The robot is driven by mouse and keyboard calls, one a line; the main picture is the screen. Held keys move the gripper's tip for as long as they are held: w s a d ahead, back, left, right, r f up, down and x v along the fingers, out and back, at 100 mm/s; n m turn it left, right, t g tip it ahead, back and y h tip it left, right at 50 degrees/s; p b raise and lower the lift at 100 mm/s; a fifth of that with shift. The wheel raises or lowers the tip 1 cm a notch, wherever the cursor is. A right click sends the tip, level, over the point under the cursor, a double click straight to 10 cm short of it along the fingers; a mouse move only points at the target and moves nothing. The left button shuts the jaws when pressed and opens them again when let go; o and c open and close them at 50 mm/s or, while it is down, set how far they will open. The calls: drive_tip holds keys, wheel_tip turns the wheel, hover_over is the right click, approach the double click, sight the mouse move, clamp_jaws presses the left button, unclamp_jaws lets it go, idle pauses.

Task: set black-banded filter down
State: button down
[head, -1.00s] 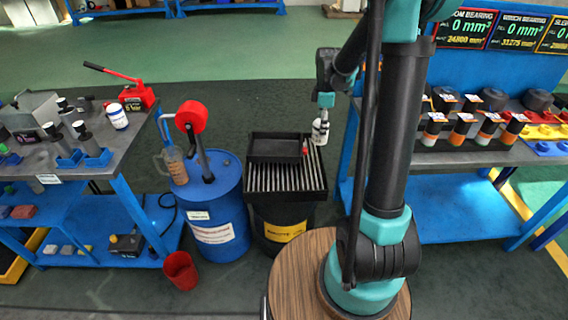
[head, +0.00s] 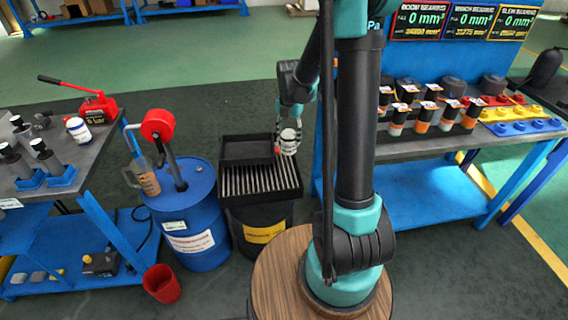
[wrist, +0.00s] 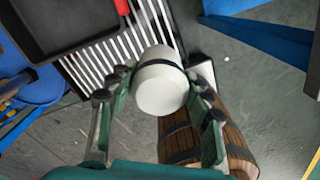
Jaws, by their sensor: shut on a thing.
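The black-banded filter is a white cylinder with a dark band, clear in the wrist view (wrist: 160,88). My gripper (wrist: 157,92) is shut around it, fingers on both sides. In the head view the gripper (head: 289,124) hangs down with the white filter (head: 289,145) at its tip, beside the right edge of a slatted drain grate (head: 262,181). The filter appears held in the air, roughly upright. The grate lies on a black drum (head: 262,220) with a yellow label.
A black tray (head: 246,150) sits on the back of the grate, with a small red item at its right. A blue drum (head: 185,215) with a red pump stands left. A workbench (head: 440,143) at right carries several orange-and-black filters. A wooden round top (head: 275,280) lies in front.

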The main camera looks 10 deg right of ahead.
wheel_tip(320, 180, down, 13)
drive_tip(key=shift+f, duration=0.1)
idle(0.5)
drive_tip(key=shift+f, duration=0.1)
drive_tip(key=c, duration=0.7)
unclamp_jaws()
